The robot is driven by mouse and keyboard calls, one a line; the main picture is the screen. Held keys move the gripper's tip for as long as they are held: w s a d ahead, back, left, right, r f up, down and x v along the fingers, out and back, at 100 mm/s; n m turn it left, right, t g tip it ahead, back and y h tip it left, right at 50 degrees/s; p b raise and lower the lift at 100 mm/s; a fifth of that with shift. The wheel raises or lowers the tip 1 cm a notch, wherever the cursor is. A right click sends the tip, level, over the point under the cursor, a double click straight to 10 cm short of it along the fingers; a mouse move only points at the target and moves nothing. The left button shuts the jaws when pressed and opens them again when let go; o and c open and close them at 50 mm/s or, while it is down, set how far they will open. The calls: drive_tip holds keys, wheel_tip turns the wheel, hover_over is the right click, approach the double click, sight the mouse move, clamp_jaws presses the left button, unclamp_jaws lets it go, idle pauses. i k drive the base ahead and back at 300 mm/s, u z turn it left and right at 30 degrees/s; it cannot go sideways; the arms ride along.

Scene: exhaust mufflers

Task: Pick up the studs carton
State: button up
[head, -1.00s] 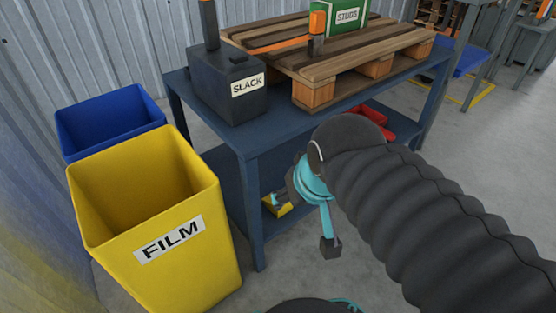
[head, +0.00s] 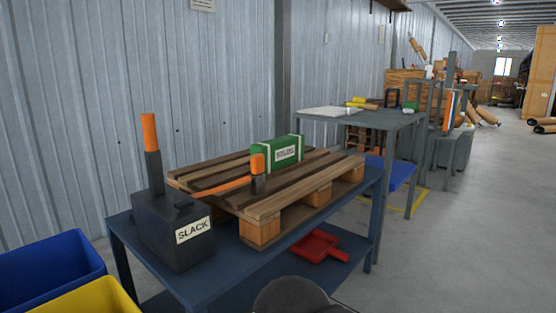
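The studs carton (head: 290,152) is a green box with a white label. It lies on the wooden pallet (head: 262,206) on the blue workbench, toward the pallet's back. An orange and black tool (head: 257,172) stands in front of the carton's left part, with an orange strap running left from it. My gripper is out of the head view now. Only a dark rounded part of my arm shows at the bottom edge.
Blue (head: 48,272) and yellow (head: 90,302) bins are at lower left. A red dustpan-like object (head: 318,245) lies on the lower shelf. Open floor lies to the right.

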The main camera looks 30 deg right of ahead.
sight(280, 152)
drive_tip(key=u, duration=0.05)
drive_tip(key=k, duration=0.5)
drive_tip(key=z, duration=1.55)
drive_tip(key=i, duration=0.8)
drive_tip(key=u, duration=1)
